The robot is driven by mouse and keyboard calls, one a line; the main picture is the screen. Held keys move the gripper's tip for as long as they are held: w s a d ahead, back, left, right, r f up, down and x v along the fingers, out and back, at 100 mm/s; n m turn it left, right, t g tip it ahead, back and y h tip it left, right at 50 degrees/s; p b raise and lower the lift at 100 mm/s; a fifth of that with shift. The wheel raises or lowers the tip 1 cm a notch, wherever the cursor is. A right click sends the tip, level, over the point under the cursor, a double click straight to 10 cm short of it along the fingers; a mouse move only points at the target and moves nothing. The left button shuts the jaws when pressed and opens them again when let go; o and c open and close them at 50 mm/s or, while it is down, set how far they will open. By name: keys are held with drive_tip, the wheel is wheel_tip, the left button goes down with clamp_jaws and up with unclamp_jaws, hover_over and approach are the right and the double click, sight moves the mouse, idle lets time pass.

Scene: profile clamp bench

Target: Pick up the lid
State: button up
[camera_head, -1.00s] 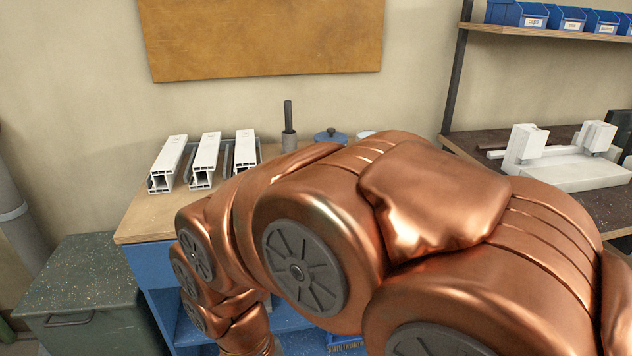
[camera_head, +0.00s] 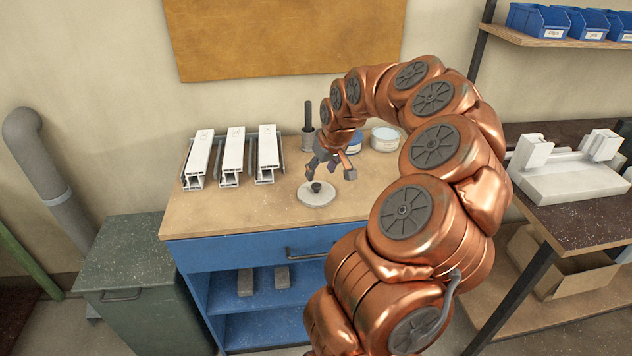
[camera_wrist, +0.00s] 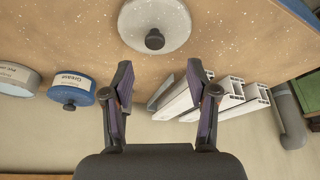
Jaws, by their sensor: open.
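A round pale grey lid with a dark knob (camera_head: 317,196) lies flat on the wooden bench top near its front edge. It also shows at the top of the wrist view (camera_wrist: 155,22), beyond the fingertips. My gripper (camera_head: 330,170) is above the bench, just behind and above the lid. In the wrist view my gripper (camera_wrist: 160,72) has its fingers spread apart with nothing between them. The lid's knob is apart from both fingers.
Behind are a dark cylinder holder (camera_head: 308,130), a blue "Grease" tin (camera_wrist: 72,87) with a knobbed lid, and a pale tin (camera_head: 385,139). A white fixture (camera_head: 565,175) is on the right table. Front bench top is clear.

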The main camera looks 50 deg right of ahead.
sight(316, 185)
drive_tip(key=shift+d+f, duration=0.4)
drive_tip(key=shift+d, duration=0.2)
drive_tip(key=shift+p+x, duration=1.5)
drive_tip(key=shift+x, duration=2)
drive_tip(key=shift+w+a, duration=0.2)
drive_tip(key=shift+c, duration=0.4)
clamp_jaws()
drive_tip(key=shift+r, duration=0.15)
